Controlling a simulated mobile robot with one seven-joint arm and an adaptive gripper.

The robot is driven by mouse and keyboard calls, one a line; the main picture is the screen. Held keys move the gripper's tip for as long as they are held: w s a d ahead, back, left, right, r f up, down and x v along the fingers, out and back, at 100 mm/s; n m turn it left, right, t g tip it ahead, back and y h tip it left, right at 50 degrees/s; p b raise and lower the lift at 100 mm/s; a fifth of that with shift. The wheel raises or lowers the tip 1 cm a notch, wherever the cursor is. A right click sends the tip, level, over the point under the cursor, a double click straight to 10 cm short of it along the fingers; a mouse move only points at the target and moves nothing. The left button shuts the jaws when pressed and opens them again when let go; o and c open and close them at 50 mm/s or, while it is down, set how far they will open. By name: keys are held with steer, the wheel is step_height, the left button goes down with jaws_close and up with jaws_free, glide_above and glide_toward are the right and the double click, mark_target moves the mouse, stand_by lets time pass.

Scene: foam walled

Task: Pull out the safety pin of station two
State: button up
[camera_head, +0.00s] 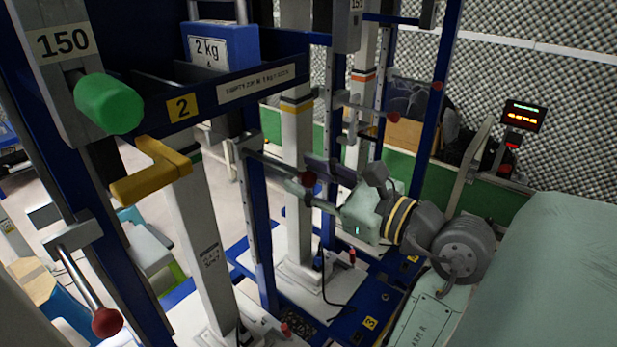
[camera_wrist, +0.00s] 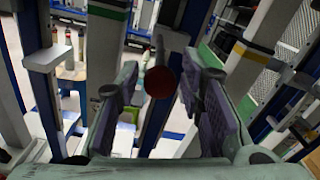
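The safety pin at station two is a thin rod with a dark red ball knob (camera_head: 309,178), in a bracket on a blue post. The yellow plate marked 2 (camera_head: 181,106) is on the beam at upper left. My gripper (camera_head: 312,183) is at the knob, reaching in from the right. In the wrist view, the knob (camera_wrist: 160,82) is between the two padded fingers of my gripper (camera_wrist: 160,95), with a visible gap to the left finger. The fingers are apart. Whether either touches the knob cannot be told. Most of the rod is hidden behind the knob there.
A yellow handle (camera_head: 150,172) and a green knob (camera_head: 109,104) are on the near frame at left. Another red-knobbed pin (camera_head: 106,322) is at lower left. Upright posts stand close around my gripper. A blue 2 kg block (camera_head: 221,45) sits at the top.

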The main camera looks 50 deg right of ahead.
steer(key=shift+o, duration=0.4)
steer(key=shift+w, duration=0.1)
steer(key=s, duration=1.2)
steer(key=shift+d, duration=0.45)
